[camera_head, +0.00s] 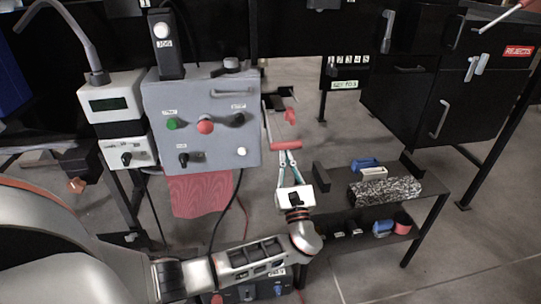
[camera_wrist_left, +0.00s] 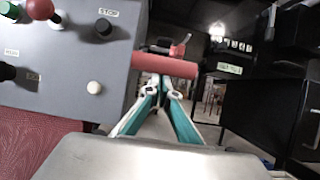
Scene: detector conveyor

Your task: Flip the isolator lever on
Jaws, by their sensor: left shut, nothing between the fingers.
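The isolator lever has a red bar handle (camera_head: 286,145) on a dark arm at the right side of the grey control box (camera_head: 190,85). The handle points down and toward me in the head view. In the left wrist view the red handle (camera_wrist_left: 165,66) lies crosswise just beyond the fingertips. My left gripper (camera_head: 287,157) is shut and empty, its tips just below the handle. The fingertips (camera_wrist_left: 160,82) seem very close to the handle; I cannot tell whether they touch it. My right gripper is not in view.
A green button (camera_head: 172,124), a red knob (camera_head: 205,127) and dark switches are on the box front. A small red lever (camera_head: 290,116) is behind the handle. A dark shelf (camera_head: 335,176) with small parts stands at the right. Black cabinets (camera_head: 410,100) are behind.

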